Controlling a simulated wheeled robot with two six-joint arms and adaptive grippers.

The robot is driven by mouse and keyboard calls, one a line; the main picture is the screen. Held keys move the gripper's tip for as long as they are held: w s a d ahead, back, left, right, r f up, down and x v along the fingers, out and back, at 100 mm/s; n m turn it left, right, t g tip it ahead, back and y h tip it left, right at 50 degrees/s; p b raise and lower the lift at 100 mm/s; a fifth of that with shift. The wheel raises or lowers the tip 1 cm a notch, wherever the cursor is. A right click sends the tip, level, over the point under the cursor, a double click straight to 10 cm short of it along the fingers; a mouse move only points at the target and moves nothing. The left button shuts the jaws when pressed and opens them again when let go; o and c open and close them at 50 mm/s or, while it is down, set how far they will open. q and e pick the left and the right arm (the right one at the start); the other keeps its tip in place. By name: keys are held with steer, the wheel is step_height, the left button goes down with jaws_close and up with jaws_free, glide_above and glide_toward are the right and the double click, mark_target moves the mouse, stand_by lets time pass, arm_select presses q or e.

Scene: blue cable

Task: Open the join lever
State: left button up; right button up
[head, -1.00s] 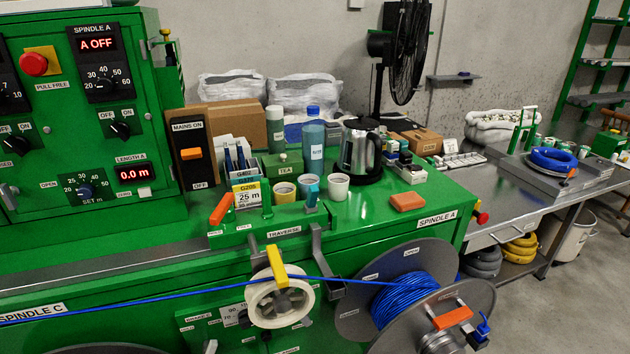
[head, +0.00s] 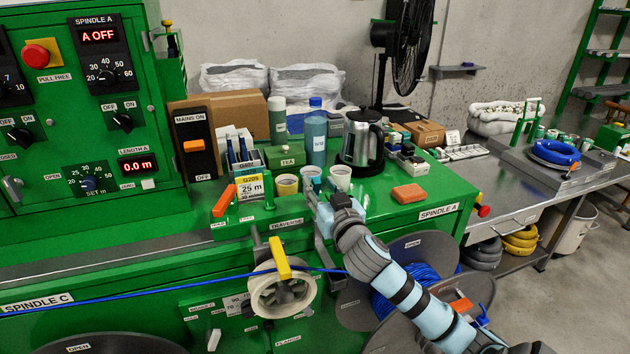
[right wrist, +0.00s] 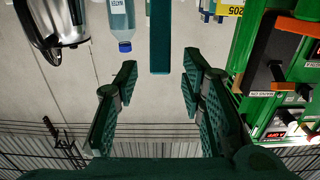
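No label reading "join" is legible, so I cannot tell for sure which lever it marks. An orange lever (head: 223,201) leans at the left end of the green traverse block (head: 250,218). My right gripper (head: 318,198) reaches the right end of that block, and the arm hides what stands there. In the right wrist view, the gripper (right wrist: 158,78) is open, fingers spread. A dark teal bar (right wrist: 160,45) appears beyond and between its fingertips; contact does not show. My left gripper is not in view.
A blue cable (head: 150,292) runs past a white roller (head: 270,297) below. An orange block (head: 408,194) lies right on the green top.

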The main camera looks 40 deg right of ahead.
mark_target(318, 184)
steer(key=x, duration=0.3)
steer(key=shift+w, duration=0.35)
steer(key=shift+d, duration=0.1)
jaws_close()
